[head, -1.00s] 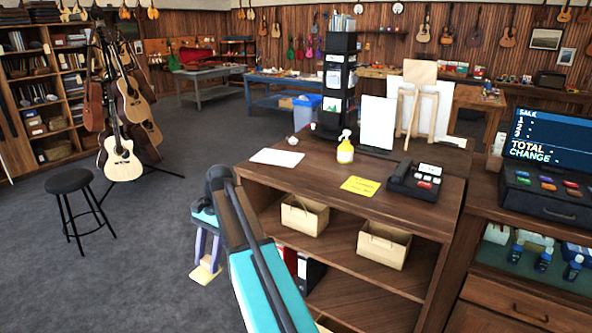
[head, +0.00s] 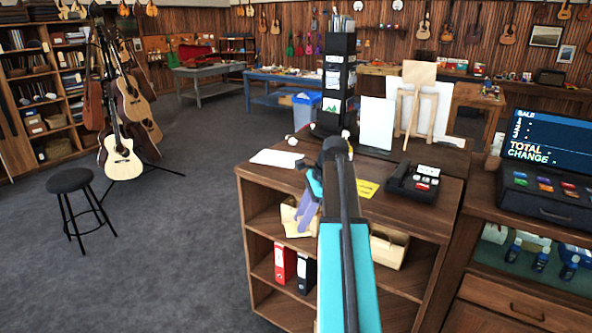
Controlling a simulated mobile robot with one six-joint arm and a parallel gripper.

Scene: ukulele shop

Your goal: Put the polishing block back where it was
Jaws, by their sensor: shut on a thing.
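My gripper (head: 304,216), with purple fingers pointing down, is in front of the left paper bag (head: 290,222) on the upper shelf of the wooden counter unit (head: 405,292). It is shut on a small pale thing, probably the polishing block, which I cannot separate from the tan bag behind it in this view. My arm crosses the counter's middle and hides part of its top and shelves. Where the block stood before cannot be told from these frames.
Red (head: 285,262) and black (head: 306,274) binders stand below. A stool (head: 70,182) and guitars are left; floor between is clear.

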